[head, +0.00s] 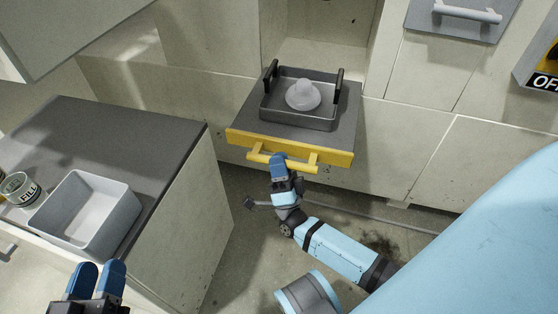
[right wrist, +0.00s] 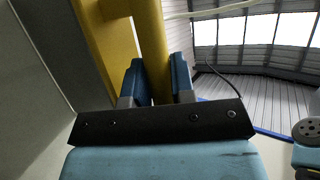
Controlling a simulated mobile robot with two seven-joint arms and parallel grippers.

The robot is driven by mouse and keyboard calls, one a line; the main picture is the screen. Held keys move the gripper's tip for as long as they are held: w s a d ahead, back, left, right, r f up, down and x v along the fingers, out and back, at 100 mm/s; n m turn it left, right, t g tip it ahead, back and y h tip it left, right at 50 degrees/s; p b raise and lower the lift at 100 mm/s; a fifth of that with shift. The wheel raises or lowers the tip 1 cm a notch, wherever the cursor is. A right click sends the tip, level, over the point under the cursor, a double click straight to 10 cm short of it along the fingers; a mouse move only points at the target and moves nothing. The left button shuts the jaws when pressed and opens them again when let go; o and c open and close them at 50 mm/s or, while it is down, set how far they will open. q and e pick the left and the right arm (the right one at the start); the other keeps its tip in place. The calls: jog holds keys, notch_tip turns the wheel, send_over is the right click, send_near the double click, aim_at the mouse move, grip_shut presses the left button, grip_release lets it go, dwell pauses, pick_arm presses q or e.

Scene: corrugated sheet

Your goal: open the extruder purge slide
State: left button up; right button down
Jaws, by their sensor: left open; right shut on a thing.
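The purge slide (head: 242,112) is a grey shelf with a yellow front edge, standing out from the pale machine front in the head view. A dark grey tray (head: 295,118) with two black handles sits on it and holds a pale rounded lump (head: 303,94). A yellow bar handle (head: 308,165) is fixed to the slide's front. My right gripper (head: 279,158) is shut on this handle; the right wrist view shows the yellow bar (right wrist: 150,45) between its blue fingers. My left gripper (head: 101,268) is open and empty at the lower left, apart from the slide.
A dark-topped counter (head: 120,135) on the left carries a light grey bin (head: 62,222) and a glass jar (head: 20,188) marked FILL. A grey panel with a bar handle (head: 466,13) is at the upper right. Open floor (head: 235,235) lies between counter and slide.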

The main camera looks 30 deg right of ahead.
dwell(0.4)
pick_arm(q)
jog(key=shift+s+f, duration=0.1)
jog(key=shift+f, duration=0.05)
pick_arm(e)
jog(key=c, duration=1)
grip_release()
jog(key=shift+r, duration=0.1)
